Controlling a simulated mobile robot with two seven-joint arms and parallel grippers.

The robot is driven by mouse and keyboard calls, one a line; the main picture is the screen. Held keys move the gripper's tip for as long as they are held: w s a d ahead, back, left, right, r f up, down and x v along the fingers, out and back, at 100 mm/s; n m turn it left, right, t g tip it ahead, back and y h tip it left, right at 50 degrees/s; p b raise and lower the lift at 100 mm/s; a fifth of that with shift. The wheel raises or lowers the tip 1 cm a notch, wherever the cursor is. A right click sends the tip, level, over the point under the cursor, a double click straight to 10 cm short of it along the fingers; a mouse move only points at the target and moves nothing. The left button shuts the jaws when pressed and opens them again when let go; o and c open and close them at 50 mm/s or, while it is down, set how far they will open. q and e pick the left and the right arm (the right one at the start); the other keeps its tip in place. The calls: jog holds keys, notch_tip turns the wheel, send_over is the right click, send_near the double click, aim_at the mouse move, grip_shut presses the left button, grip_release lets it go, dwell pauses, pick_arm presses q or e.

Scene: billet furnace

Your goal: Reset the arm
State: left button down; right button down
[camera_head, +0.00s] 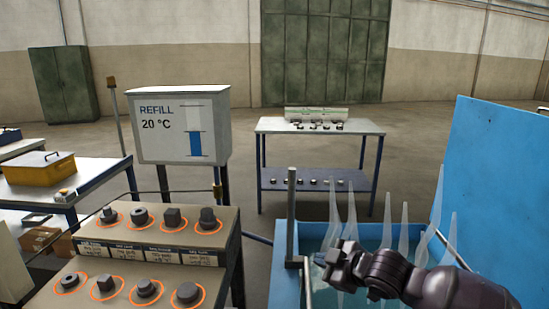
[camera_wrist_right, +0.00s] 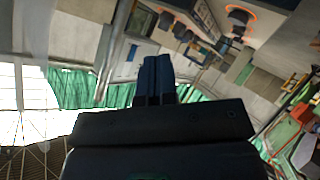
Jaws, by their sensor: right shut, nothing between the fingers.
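My right arm comes in from the lower right in the head view. Its dark gripper (camera_head: 332,265) is over the blue tank (camera_head: 285,262), in front of pale steam-like wisps. In the right wrist view the two fingers (camera_wrist_right: 157,72) lie side by side, shut, with nothing between them. That view is tilted and shows the hall's roof, walls and part of the dark-knobbed panel. My left arm and gripper do not show in either view.
A panel (camera_head: 130,255) with several dark knobs ringed in orange stands at the lower left. Behind it is a "REFILL 20 °C" sign box (camera_head: 183,95). A two-level table (camera_head: 262,126) bears small dark parts. A yellow box (camera_head: 40,172) sits on a left table. Open floor lies behind.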

jog(key=s+d+f+m+h, duration=0.2)
jog(key=s+d+f+m, duration=0.2)
jog(key=s+f, duration=0.4)
jog(key=s+d+f+m+h+b, duration=0.1)
jog(key=s+d+f+m+h, duration=0.2)
jog(key=s+f, duration=0.6)
jog(key=s+d+f+m+t+h, duration=0.1)
jog(key=s+d+f+m+h, duration=0.2)
jog(key=s+d+f+m, duration=0.4)
jog(key=s+d+f, duration=0.1)
jog(key=s+d, duration=0.1)
jog(key=s, duration=0.6)
jog(key=shift+s+f, duration=0.2)
jog(key=shift+s, duration=0.05)
